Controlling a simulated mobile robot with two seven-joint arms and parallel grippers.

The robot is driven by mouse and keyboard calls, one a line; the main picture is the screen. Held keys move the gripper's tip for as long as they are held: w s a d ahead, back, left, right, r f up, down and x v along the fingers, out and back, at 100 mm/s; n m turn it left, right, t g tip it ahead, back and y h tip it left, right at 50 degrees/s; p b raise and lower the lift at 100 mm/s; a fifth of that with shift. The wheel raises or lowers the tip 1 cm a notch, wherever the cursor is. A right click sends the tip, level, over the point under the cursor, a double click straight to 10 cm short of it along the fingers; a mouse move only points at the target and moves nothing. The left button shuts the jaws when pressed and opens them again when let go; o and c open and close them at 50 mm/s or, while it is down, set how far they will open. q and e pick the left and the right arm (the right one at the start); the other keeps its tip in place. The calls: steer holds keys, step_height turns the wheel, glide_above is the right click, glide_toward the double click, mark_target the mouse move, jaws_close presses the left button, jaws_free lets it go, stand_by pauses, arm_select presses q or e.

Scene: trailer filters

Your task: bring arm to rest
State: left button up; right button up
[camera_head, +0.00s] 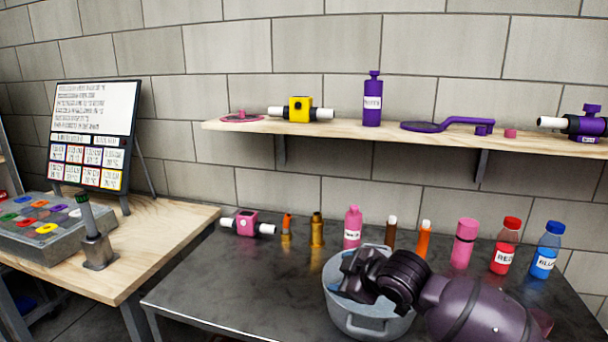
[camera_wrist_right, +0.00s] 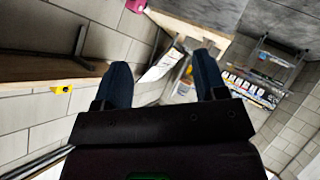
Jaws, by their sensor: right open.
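My right arm comes in from the lower right in the head view. My right gripper (camera_head: 352,272) is over the grey metal pot (camera_head: 372,326) on the dark table, and hides much of the pot's opening. In the right wrist view the two dark fingers of this gripper (camera_wrist_right: 163,78) are spread apart with nothing between them. Whether the gripper touches the pot's rim cannot be told. My left gripper is in neither view.
The dark table (camera_head: 210,290) holds a pink filter housing (camera_head: 247,224), several bottles and cartridges along its back, including a red-capped bottle (camera_head: 504,246) and a blue one (camera_head: 546,250). A wall shelf (camera_head: 340,129) runs above. A wooden bench (camera_head: 130,255) with a signboard (camera_head: 92,135) stands left.

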steer(key=s+d+f+m+h, duration=0.2)
steer(key=s+d+f+m, duration=0.2)
steer(key=s+f, duration=0.5)
steer(key=s+d+f+m+t+h, duration=0.1)
steer(key=s+d+f+m, duration=0.4)
steer(key=s, duration=0.9)
steer(key=s+d+f+m+h, duration=0.3)
steer(key=s+d+f+m, duration=0.1)
steer(key=s+d+f, duration=0.6)
step_height(320, 180, down, 3)
steer(key=shift+s+f+m+t+h, duration=0.1)
steer(key=shift+s+m+t+h, duration=0.25)
steer(key=shift+s, duration=0.3)
